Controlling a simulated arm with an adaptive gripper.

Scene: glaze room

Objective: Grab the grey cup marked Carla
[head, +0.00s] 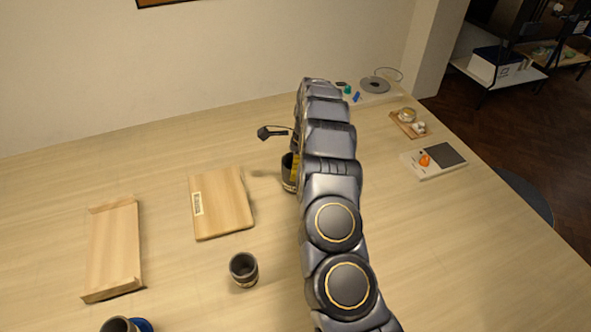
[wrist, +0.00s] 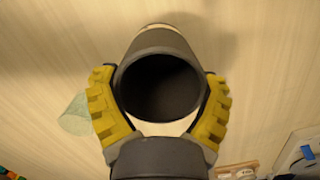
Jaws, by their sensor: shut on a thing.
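A dark grey cup (wrist: 160,85) sits between the yellow-padded fingers of my gripper (wrist: 160,78) in the wrist view, its open mouth facing the camera. The fingers are closed against both its sides. In the head view the same cup (head: 288,172) is partly hidden behind my arm, beside a yellow finger pad. A second dark grey cup (head: 243,268) stands upright nearer the front, with a pale band low on its side. A third dark cup (head: 118,325) is cut off at the bottom edge, with something blue beside it. I cannot read a name on any cup.
A wooden board (head: 222,203) with a label lies left of the held cup. A shallow wooden tray (head: 115,250) is farther left. A white device (head: 433,160) and a small wooden tray (head: 409,124) are at the right. The table's front middle is mostly clear.

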